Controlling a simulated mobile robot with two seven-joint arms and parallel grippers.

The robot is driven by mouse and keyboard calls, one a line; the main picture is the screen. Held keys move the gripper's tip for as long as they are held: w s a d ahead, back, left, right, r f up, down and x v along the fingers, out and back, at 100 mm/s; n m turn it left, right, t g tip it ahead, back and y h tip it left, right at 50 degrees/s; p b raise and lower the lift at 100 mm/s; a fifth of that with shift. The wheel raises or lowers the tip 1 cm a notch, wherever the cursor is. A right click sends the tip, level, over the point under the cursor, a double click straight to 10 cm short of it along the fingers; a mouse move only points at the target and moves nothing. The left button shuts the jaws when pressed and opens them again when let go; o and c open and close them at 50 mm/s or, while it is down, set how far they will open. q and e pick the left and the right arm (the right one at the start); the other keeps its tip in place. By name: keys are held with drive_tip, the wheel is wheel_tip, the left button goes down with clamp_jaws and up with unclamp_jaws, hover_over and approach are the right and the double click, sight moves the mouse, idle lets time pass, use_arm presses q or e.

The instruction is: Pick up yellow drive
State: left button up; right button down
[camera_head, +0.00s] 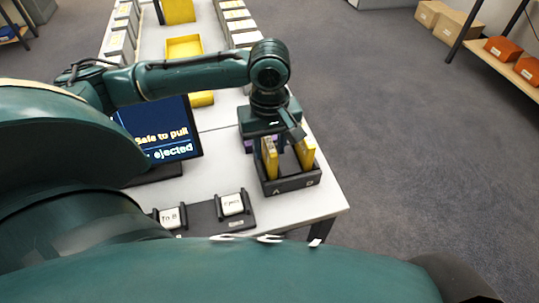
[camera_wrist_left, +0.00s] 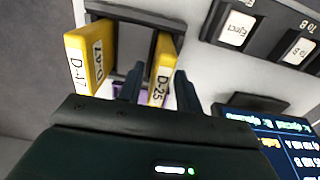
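Two yellow drives stand upright in a black two-slot dock (camera_head: 292,184) marked A and B. The left drive (camera_head: 270,160), in slot A, also shows in the wrist view with a label like D-25 (camera_wrist_left: 163,75). The other drive (camera_head: 305,150), in slot B, shows in the wrist view with a partly readable label (camera_wrist_left: 88,58). My left gripper (camera_head: 288,135) is over the dock. In the wrist view its two dark fingers (camera_wrist_left: 158,88) stand on either side of the D-25 drive, with a visible gap at least on the left. My right gripper is not in view.
A screen (camera_head: 160,135) reads "Safe to pull" and "ejected". A yellow tray (camera_head: 184,47) and grey boxes (camera_head: 118,45) lie farther back.

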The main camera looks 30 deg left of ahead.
use_arm(q)
clamp_jaws()
drive_tip(key=shift+r, duration=0.1)
idle(0.4)
